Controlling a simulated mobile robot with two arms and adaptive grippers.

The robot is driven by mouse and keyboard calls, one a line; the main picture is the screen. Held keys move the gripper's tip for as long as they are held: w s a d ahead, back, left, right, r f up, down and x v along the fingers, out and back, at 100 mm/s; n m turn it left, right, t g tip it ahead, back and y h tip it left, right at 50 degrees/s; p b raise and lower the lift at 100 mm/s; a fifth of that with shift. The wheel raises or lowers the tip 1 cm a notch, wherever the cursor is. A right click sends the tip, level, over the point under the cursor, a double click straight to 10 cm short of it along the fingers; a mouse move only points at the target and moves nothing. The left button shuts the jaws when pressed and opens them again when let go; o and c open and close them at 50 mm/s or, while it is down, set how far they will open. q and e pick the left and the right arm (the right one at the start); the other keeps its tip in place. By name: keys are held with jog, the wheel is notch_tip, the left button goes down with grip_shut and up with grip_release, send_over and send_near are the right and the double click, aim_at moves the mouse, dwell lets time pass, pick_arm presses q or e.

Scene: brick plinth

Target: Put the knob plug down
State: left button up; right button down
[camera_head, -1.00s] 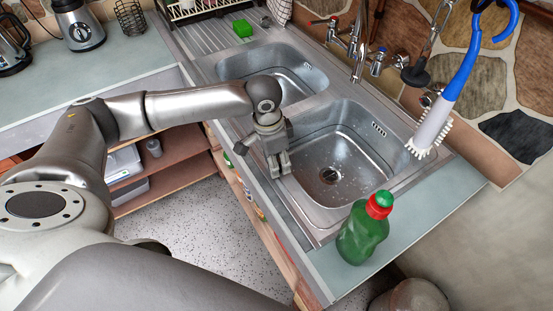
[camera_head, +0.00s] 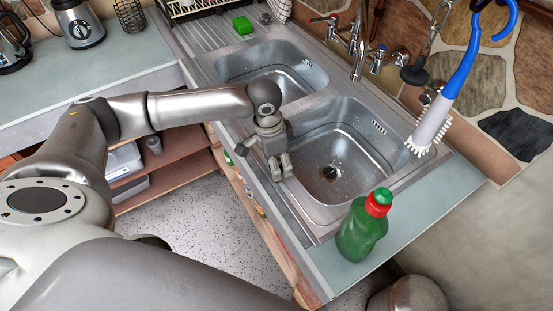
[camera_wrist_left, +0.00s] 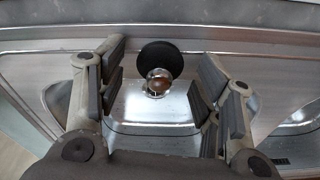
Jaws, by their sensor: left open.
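The knob plug (camera_wrist_left: 158,82) shows in the left wrist view as a black disc with a shiny round knob in front of it. It sits midway between my left gripper's fingers, with a gap on each side. My left gripper (camera_wrist_left: 157,92) is open and points down. In the head view my left gripper (camera_head: 280,170) is at the near rim of the right basin (camera_head: 345,150). The plug cannot be made out there. What the plug rests on is hard to tell. My right gripper is not in view.
A green bottle with a red cap (camera_head: 363,227) stands on the counter right of the basin. A blue-handled brush (camera_head: 445,105) hangs over the far right side, near the taps (camera_head: 358,45). A green sponge (camera_head: 242,26) lies at the back. The right basin is open and empty around its drain.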

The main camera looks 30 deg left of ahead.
pick_arm(q)
notch_tip(320, 180, up, 12)
jog(key=s+a+b, duration=0.1)
jog(key=shift+b, duration=0.3)
dwell(0.4)
